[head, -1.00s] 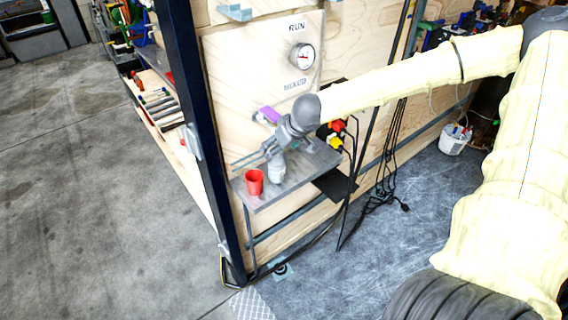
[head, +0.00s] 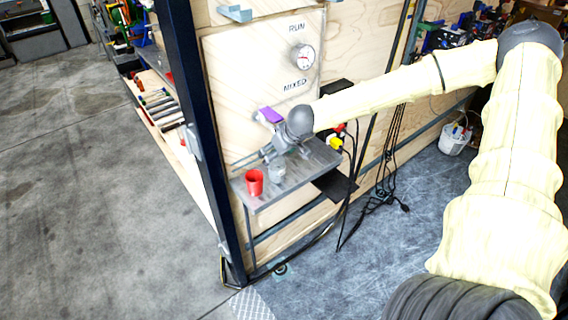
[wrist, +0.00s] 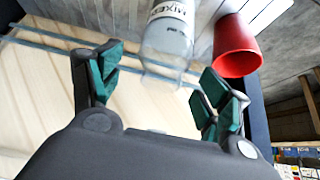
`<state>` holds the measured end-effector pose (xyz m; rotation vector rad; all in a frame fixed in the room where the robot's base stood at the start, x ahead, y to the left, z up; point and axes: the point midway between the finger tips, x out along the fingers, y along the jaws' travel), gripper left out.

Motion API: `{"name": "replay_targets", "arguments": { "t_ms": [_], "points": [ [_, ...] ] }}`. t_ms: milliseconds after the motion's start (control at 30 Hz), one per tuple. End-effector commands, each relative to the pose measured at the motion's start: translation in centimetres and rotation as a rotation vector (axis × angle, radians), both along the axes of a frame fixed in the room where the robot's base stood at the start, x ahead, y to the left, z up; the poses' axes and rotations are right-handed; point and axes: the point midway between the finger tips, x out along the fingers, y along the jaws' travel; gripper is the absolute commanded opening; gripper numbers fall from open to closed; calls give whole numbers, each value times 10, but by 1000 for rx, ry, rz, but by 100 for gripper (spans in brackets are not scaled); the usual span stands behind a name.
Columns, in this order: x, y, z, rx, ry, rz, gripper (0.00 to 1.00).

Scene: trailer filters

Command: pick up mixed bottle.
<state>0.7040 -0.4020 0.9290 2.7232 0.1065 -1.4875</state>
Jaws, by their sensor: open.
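The mixed bottle (wrist: 168,38) is clear with a pale label reading "MIXED", partly cut off. It stands upside down in the wrist view, just beyond my gripper. My gripper (wrist: 160,90) is open, its two green-padded fingers on either side of the space in front of the bottle. I cannot tell whether the bottle lies between the fingertips. In the head view the bottle (head: 276,173) stands on the small grey shelf (head: 310,170), and my gripper (head: 272,152) is right behind and above it, partly hiding it.
A red cup (head: 254,182) stands on the shelf just left of the bottle; it also shows in the wrist view (wrist: 236,48). The plywood panel (head: 250,80) with a gauge (head: 303,57) rises behind the shelf. A dark post (head: 200,130) is at the left.

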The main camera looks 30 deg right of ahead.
Motion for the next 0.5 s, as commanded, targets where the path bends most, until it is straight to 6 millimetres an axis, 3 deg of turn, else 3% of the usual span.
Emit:
{"name": "replay_targets", "arguments": {
  "t_ms": [433, 500],
  "points": [
    [4, 1, -6, 0, 0, 0, 77],
    [4, 1, -6, 0, 0, 0, 68]
  ]
}}
